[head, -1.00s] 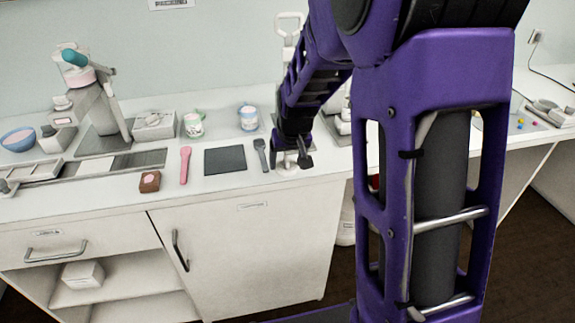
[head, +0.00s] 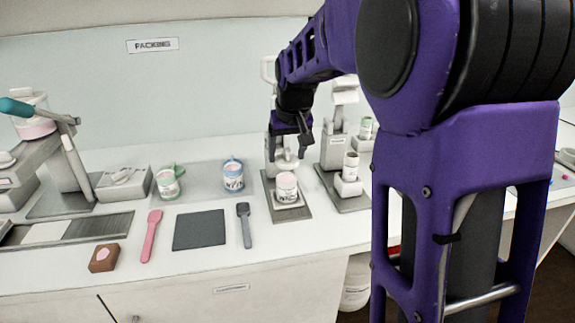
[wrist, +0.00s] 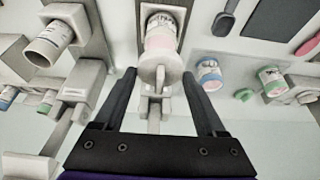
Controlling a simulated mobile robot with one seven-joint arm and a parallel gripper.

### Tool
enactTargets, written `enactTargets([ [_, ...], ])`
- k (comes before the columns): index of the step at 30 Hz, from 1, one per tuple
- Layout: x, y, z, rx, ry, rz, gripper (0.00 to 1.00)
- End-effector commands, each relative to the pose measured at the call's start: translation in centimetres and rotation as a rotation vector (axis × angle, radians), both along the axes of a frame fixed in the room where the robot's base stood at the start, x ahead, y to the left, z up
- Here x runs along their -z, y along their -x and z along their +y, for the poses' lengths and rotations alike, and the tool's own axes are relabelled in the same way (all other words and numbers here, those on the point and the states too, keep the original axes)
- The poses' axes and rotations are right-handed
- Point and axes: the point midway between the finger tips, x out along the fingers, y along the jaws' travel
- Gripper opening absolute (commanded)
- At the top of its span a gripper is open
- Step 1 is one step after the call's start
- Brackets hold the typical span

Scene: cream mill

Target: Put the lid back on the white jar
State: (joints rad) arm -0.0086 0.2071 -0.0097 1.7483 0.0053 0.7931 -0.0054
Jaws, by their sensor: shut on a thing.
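The white jar (head: 287,187) stands upright on a small scale-like stand (head: 302,212), with pink showing at its top. In the wrist view the jar (wrist: 161,36) is seen just beyond my fingertips. A pale round lid (head: 286,160) is close above the jar, apart from it in the head view. My gripper (head: 300,135) is shut on this lid. In the wrist view my gripper (wrist: 158,74) has a finger on each side of the lid (wrist: 160,66). The exact finger contact is hard to see.
A blue-labelled jar (head: 232,177) and a green-labelled jar (head: 168,184) stand to the left. A dark mat (head: 200,230), pink spatula (head: 151,235) and grey spatula (head: 244,224) lie in front. A stand with a white cylinder (head: 350,168) is close on the right.

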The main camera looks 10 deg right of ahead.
Motion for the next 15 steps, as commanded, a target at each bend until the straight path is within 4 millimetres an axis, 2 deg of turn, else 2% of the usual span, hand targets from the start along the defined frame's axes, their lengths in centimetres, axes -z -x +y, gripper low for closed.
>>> enactTargets([
  [7, 0.0, -0.1, 0.0, 0.001, 0.001, -0.001, 0.22],
  [15, 2.0, 0.0, 0.0, 0.001, 0.001, 0.001, 0.22],
])
